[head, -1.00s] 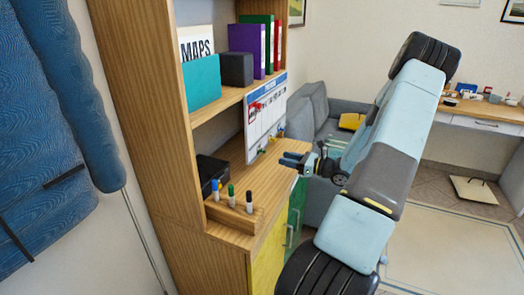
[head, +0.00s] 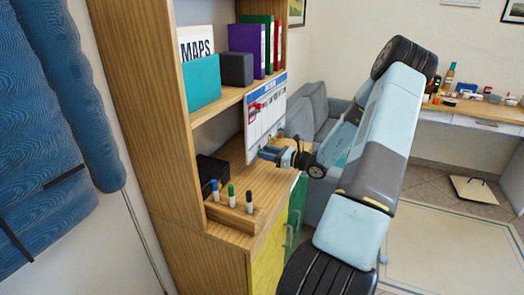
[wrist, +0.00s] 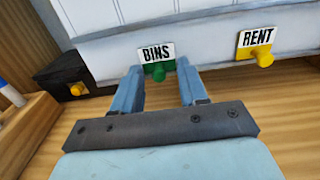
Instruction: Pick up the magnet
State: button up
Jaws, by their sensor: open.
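A green magnet (wrist: 158,72) sits at the lower edge of the whiteboard (wrist: 190,28), by a label reading BINS (wrist: 157,52). A yellow magnet (wrist: 262,57) sits to its right by a label reading RENT (wrist: 257,37). My gripper (wrist: 156,80) is open and empty, its two fingers on either side of the green magnet in the wrist view. I cannot tell whether they touch it. In the head view my gripper (head: 268,154) is at the front of the whiteboard (head: 265,113), hiding part of its lower edge.
A dark box (head: 212,168) stands on the wooden desk left of the board. A wooden block (head: 235,214) with upright markers stands at the desk's near edge. A shelf with binders is above. A sofa (head: 318,110) is behind.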

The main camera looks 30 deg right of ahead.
aim_at(259, 135)
grip_shut()
dwell(0.5)
jog(key=r, duration=0.6)
jog(key=shift+s+d+r, duration=0.25)
jog(key=shift+s+r, duration=0.1)
jog(key=shift+r, duration=0.05)
jog(key=v, duration=1.9)
